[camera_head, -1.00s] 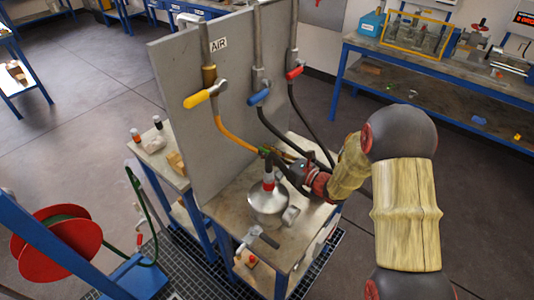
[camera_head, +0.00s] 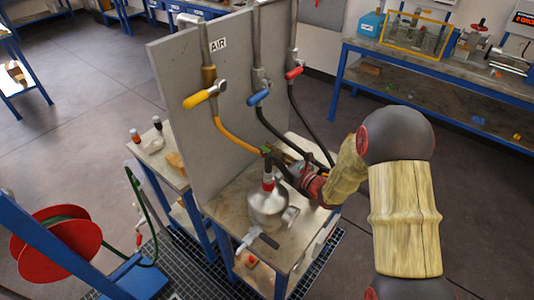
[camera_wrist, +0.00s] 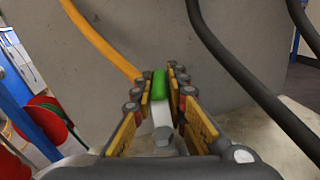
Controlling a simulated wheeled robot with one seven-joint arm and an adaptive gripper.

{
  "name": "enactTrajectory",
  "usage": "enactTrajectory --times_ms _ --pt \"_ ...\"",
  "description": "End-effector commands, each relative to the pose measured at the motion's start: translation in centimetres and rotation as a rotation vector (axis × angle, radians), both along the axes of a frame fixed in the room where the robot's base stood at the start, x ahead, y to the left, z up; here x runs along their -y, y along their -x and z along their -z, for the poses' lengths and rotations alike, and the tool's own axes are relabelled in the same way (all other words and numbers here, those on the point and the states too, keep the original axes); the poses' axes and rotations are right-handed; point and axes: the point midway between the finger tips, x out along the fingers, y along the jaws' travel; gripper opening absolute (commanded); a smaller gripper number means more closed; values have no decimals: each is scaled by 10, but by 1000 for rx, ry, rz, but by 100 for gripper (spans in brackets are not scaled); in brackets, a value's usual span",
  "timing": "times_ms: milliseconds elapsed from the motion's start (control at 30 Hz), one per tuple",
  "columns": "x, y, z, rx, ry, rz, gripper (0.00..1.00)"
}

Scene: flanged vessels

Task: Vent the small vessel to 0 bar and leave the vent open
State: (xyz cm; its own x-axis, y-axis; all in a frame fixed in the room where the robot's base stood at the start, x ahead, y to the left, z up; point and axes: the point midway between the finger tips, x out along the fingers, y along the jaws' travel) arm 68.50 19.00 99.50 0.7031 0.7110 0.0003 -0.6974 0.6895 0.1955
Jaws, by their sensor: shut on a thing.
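The small vessel (camera_head: 268,212) is a silver tank on the bench top in front of the grey panel, in the head view. A red and white fitting (camera_head: 268,184) rises from its top, with a small green handle (camera_head: 266,151) above it. My gripper (camera_head: 277,160) reaches in from the right at that height. In the wrist view the green handle (camera_wrist: 159,84) stands between my gripper's fingers (camera_wrist: 161,95), which are shut on it. A pale block (camera_wrist: 161,112) shows below the handle. No gauge reading can be made out.
The panel (camera_head: 177,110) carries a yellow lever (camera_head: 198,99), a blue lever (camera_head: 258,97) and a red lever (camera_head: 294,73). An orange hose (camera_head: 234,137) and dark hoses run close to my gripper. A lever valve (camera_head: 262,240) sits at the bench front.

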Motion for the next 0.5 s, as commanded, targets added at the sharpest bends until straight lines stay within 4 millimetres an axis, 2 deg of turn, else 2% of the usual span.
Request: enactTrajectory --times_ms 333,367,500 --pt "1 -1 0 -1 1 16 0" --pt "1 -1 0 -1 1 15 16" --pt "1 -1 0 -1 1 15 24"
